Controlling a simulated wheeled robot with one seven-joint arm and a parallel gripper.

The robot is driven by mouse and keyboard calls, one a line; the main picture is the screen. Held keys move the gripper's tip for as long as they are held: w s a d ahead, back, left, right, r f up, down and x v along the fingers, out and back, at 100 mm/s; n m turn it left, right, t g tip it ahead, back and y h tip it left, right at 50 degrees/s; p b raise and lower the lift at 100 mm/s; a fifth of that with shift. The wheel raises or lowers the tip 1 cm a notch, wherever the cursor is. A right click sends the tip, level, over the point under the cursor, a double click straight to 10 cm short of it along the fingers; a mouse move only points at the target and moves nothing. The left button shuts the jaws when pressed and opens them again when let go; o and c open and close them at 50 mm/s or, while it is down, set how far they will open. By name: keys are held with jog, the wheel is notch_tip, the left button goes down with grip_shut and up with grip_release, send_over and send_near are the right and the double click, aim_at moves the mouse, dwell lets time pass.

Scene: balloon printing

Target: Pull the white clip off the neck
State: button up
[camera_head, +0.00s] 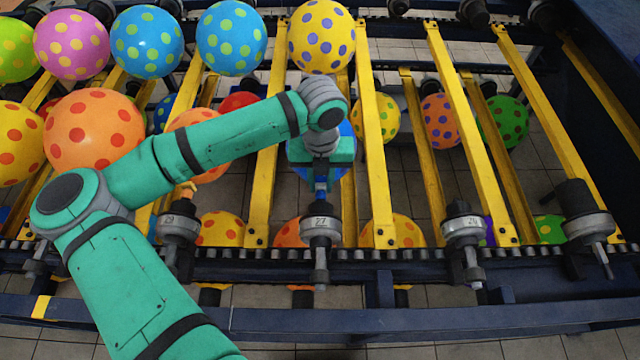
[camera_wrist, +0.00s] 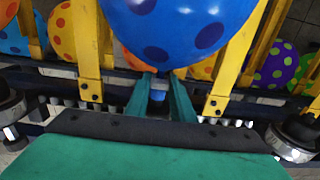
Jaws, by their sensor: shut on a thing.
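My gripper (camera_head: 320,190) points down over the holder marked 27 (camera_head: 320,225) in the head view. In the wrist view, my gripper's two teal fingers (camera_wrist: 160,97) are shut on a small piece at the balloon's neck. A small pale band, which looks like the white clip (camera_wrist: 158,85), shows between the fingers, with a bit of blue just below it. A blue balloon with dark purple dots (camera_wrist: 185,30) fills the top of the wrist view, right beyond the fingers. In the head view, my arm mostly hides this balloon. The clip's exact outline is too small to tell.
Yellow slats (camera_head: 375,150) run along both sides of my gripper. Other holders stand left (camera_head: 180,230) and right (camera_head: 463,235) along the dark rail. Several dotted balloons hang around, such as an orange one (camera_head: 93,130) and a yellow one (camera_head: 321,36).

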aim_at(321, 183)
notch_tip(321, 183, up, 10)
dwell(1.7)
